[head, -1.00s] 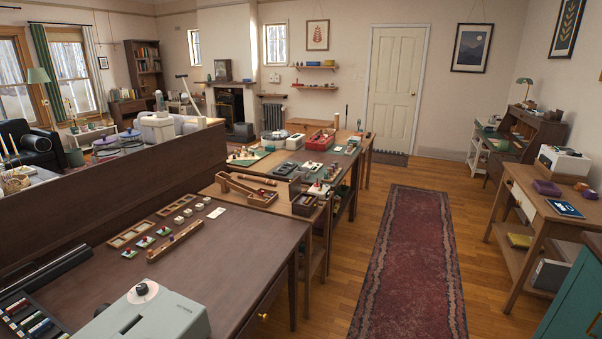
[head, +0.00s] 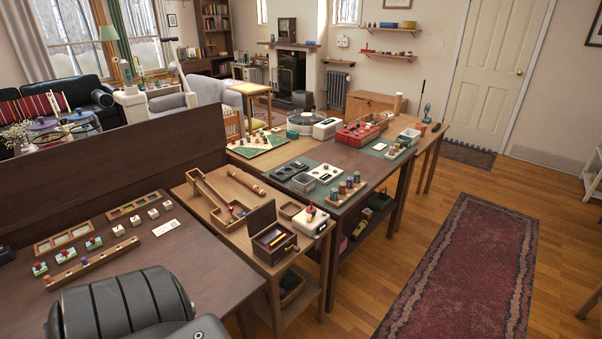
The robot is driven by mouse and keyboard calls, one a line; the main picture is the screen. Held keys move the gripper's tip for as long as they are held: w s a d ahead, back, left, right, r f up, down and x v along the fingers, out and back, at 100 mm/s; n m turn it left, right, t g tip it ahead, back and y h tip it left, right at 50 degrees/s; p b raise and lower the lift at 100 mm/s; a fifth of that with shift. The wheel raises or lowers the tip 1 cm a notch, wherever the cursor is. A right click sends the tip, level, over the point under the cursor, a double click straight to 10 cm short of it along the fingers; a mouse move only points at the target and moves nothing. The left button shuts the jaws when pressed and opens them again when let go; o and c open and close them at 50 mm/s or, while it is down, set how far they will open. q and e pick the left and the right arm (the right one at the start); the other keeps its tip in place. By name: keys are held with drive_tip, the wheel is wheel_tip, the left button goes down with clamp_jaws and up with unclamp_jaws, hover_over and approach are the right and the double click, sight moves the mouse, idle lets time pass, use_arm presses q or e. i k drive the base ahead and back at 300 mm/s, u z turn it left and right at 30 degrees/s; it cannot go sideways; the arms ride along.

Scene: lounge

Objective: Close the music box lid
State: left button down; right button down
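The music box looks to be the small dark wooden box (head: 275,245) at the front right of the light wood side table in the head view. Its lid (head: 262,220) stands open, raised at the back left side of the box. Small parts show inside the box, too small to make out. Neither of my grippers is in view. A dark ribbed part of my own arm shows at the bottom left, well short of the box.
A white device with a red knob (head: 311,222) stands close to the box's right. A long wooden tray (head: 213,200) lies behind it. The dark desk (head: 190,245) is at the left. Floor (head: 365,275) is clear between the tables and red rug (head: 465,265).

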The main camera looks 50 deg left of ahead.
sight(262, 216)
drive_tip(key=i, duration=0.85)
drive_tip(key=u, duration=2.05)
